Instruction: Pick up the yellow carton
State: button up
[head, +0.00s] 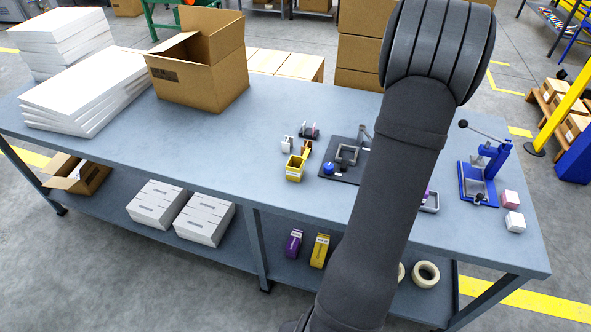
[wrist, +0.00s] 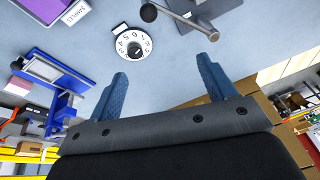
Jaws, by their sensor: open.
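A yellow carton (head: 319,251) stands upright on the lower shelf of the bench, beside a purple carton (head: 293,243) and left of my arm in the head view. The wrist view does not show the yellow carton. My gripper (wrist: 163,82) is open, with two blue fingers apart and nothing between them. It is above the bench top, away from the yellow carton. In the head view my arm hides the gripper and part of the bench.
A small yellow item (head: 294,170) sits on the bench top (head: 245,150). A blue press (head: 480,185) stands at the right. A round numbered dial (wrist: 132,44) and a grey tray (wrist: 66,19) show in the wrist view. White stacks (head: 208,219) lie on the shelf.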

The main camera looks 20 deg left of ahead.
jog(key=s+a+m+g, duration=0.1)
jog(key=s+a+m, duration=0.15)
jog(key=a, duration=0.45)
jog(key=s+a+m+g, duration=0.1)
jog(key=a+m, duration=0.3)
jog(key=a, duration=0.4)
jog(key=m+g, duration=0.2)
jog(key=m, duration=0.7)
send_near(297, 163)
jog(key=shift+h, duration=0.3)
jog(key=shift+s+d+f, duration=0.1)
jog(key=shift+s+f, duration=0.35)
jog(key=shift+f, duration=0.8)
jog(key=shift+s+a+f, duration=0.1)
jog(key=shift+s+f, duration=0.4)
jog(key=shift+f, duration=0.8)
jog(key=shift+s+d+f, duration=0.1)
jog(key=shift+s+f, duration=0.35)
jog(key=shift+f, duration=0.8)
jog(key=c, duration=1)
jog(key=shift+c, duration=0.2)
jog(key=shift+r, duration=0.15)
